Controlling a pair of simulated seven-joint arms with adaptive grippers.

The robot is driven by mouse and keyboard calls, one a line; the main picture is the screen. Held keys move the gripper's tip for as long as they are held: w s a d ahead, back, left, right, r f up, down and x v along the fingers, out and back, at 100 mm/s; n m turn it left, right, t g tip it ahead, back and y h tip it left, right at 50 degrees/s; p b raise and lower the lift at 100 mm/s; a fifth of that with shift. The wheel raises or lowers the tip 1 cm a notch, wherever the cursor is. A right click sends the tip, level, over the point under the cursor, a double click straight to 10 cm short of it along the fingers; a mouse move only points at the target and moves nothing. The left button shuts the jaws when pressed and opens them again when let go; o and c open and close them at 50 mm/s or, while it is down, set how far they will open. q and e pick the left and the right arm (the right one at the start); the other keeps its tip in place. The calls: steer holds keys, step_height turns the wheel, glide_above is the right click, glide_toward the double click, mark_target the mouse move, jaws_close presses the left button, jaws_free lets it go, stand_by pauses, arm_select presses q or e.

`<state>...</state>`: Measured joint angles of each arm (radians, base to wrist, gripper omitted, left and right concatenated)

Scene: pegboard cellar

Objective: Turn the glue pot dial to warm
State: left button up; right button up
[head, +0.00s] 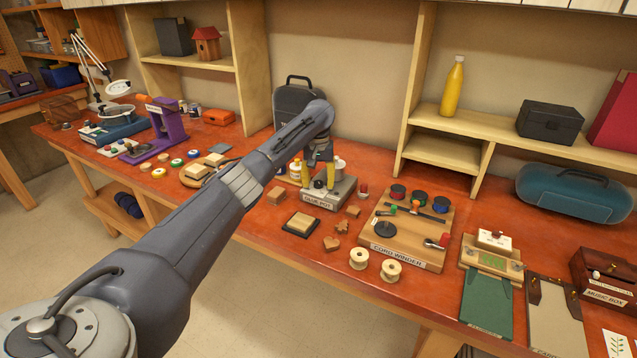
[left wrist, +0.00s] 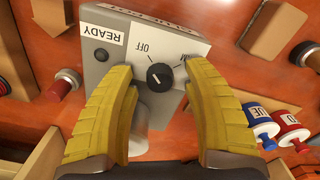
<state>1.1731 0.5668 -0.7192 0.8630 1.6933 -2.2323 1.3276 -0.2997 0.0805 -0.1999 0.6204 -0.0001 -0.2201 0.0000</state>
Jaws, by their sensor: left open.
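The glue pot (head: 343,189) is a grey box with a GLUE POT label, standing on the red bench. In the left wrist view its sloped panel (left wrist: 187,46) shows upside down, with a round black dial (left wrist: 159,76). OFF is printed by the dial; another mark is partly hidden by the right-hand finger. The dial's pale pointer mark is small and seems to face the OFF side. A READY label (left wrist: 100,28) sits above a dark lamp (left wrist: 101,55). My left gripper (head: 318,178) is open, its yellow fingers either side of the dial, apart from it. My right gripper is out of view.
The cord winder board (head: 408,250) stands right of the glue pot. Small wooden blocks and a dark pad (head: 302,224) lie in front. Glue bottles (left wrist: 260,122) stand close beside the pot. A dark case (head: 292,100) stands behind.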

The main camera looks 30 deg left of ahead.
arm_select(q)
jaws_close()
stand_by(0.4)
steer(key=shift+m, duration=0.3)
steer(key=m, duration=0.7)
steer(key=shift+m, duration=0.3)
steer(key=m, duration=0.4)
steer(key=shift+m, duration=2)
